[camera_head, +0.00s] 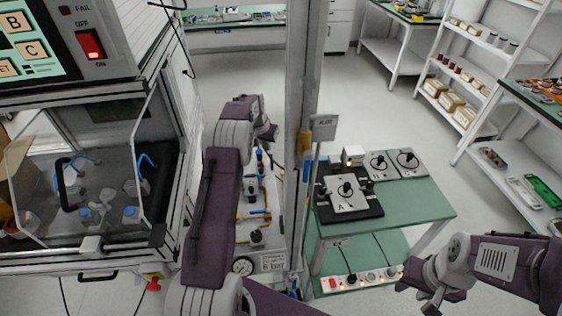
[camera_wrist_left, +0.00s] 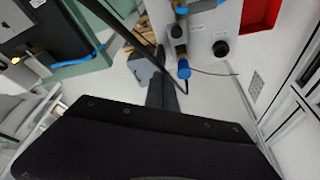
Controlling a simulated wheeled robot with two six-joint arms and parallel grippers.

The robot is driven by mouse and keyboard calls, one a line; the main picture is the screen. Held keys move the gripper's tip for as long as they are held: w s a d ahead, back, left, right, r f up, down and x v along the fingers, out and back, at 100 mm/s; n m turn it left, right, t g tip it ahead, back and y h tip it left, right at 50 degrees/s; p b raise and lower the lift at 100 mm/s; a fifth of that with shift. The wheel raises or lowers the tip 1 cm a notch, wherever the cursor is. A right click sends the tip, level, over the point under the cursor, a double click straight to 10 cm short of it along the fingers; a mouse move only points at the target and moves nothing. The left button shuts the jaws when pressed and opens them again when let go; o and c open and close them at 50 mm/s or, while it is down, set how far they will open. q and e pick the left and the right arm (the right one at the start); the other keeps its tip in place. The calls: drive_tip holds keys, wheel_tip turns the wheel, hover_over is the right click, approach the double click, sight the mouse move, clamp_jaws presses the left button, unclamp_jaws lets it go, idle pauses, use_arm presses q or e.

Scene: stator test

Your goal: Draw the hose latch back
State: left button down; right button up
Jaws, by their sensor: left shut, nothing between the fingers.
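A white pneumatic panel (camera_head: 277,232) stands behind my left arm, with a gauge (camera_head: 242,266), a "6 bar" label (camera_head: 273,262) and yellow and blue fittings (camera_head: 258,212). My left gripper (camera_head: 268,131) is beyond the panel's upper end, partly hidden by its wrist. In the left wrist view its dark fingers (camera_wrist_left: 167,94) are shut and empty. Blue-collared hose fittings (camera_wrist_left: 183,69) on a white block are just right of and above the fingertips, apparently apart from them. I cannot tell which part is the latch. My right gripper (camera_head: 425,284) hangs at the lower right, away from the panel; its finger gap is unclear.
A grey upright post (camera_head: 305,130) stands right of my left arm. A green test table (camera_head: 415,200) with a black fixture is beyond it. A glass-doored cabinet (camera_head: 150,200) is close on the left. A black hose (camera_wrist_left: 110,22) crosses the left wrist view.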

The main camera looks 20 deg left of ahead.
use_arm(q)
drive_tip(key=a, duration=0.2)
hover_over(264, 168)
drive_tip(key=w, duration=0.2)
wheel_tip(264, 168, down, 8)
drive_tip(key=shift+w+a+f, duration=0.1)
drive_tip(key=shift+a, duration=0.05)
drive_tip(key=shift+w+f+b, duration=0.2)
drive_tip(key=shift+f+b, duration=0.3)
drive_tip(key=shift+f, duration=0.2)
drive_tip(key=shift+r+p, duration=0.2)
drive_tip(key=shift+p, duration=0.15)
drive_tip(key=shift+s+p, duration=0.4)
drive_tip(key=shift+p, duration=0.1)
drive_tip(key=shift+s+p, duration=0.55)
drive_tip(key=shift+s, duration=0.1)
drive_tip(key=shift+s+d+f+p, duration=0.1)
drive_tip(key=shift+s+p, duration=0.1)
drive_tip(key=shift+s, duration=0.25)
drive_tip(key=shift+s+d+p, duration=0.1)
drive_tip(key=shift+s+p, duration=0.05)
drive_tip(key=shift+s, duration=0.3)
use_arm(e)
drive_tip(key=r, duration=0.3)
drive_tip(key=shift+w, duration=0.3)
